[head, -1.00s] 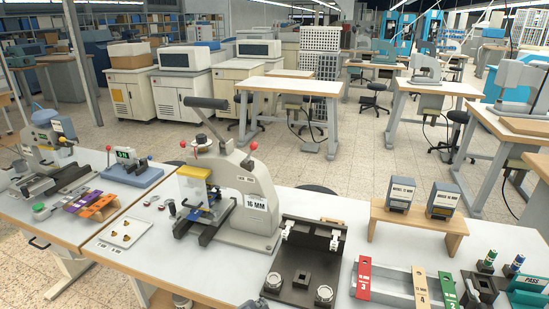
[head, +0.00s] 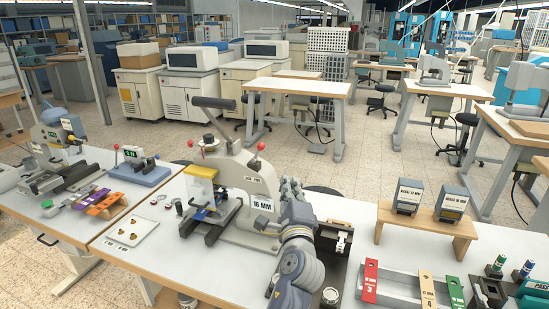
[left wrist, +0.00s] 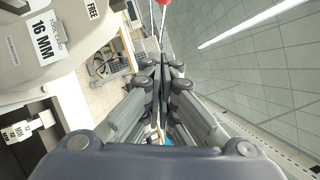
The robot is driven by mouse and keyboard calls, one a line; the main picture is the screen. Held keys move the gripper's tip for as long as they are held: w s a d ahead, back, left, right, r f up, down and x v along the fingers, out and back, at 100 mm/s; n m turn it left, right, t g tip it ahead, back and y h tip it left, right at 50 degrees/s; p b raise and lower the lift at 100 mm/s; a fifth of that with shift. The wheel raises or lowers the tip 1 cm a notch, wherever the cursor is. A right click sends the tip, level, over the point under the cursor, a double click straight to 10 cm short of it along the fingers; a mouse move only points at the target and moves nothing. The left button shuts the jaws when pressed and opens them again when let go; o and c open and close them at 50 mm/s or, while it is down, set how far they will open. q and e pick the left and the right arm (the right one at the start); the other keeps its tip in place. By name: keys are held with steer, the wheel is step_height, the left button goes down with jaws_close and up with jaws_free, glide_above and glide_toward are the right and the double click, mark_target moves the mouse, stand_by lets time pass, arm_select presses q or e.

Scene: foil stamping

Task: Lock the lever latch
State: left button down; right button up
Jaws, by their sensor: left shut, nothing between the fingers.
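The grey hand press marked "16 MM" (head: 232,177) stands on the table, with a long black handle (head: 213,102) on top. A lever with a red knob (head: 260,146) sticks up at the right of its head; I take this for the lever latch. In the left wrist view the red knob (left wrist: 163,2) is cut off at the top edge, beyond my fingertips, and a "FREE" label (left wrist: 92,10) shows on the press. My left gripper (head: 290,184) is shut and empty, right of the press body and apart from the knob. Its fingertips show in the wrist view (left wrist: 165,62). My right gripper is out of view.
A black fixture (head: 335,240) stands right of the press, partly hidden by my left arm. A wooden stand with two blocks (head: 430,221) and a numbered tag rack (head: 400,290) are further right. A white tray (head: 129,232) lies left of the press.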

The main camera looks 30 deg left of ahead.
arm_select(q)
steer(key=shift+w, duration=0.1)
steer(key=w+a+r+p, duration=0.2)
steer(key=w+a+p, duration=0.2)
steer(key=a, duration=0.5)
steer(key=shift+w+a+r+p, duration=0.15)
steer(key=shift+w+r+p, duration=0.25)
steer(key=shift+w, duration=0.7)
steer(key=shift+w, duration=0.1)
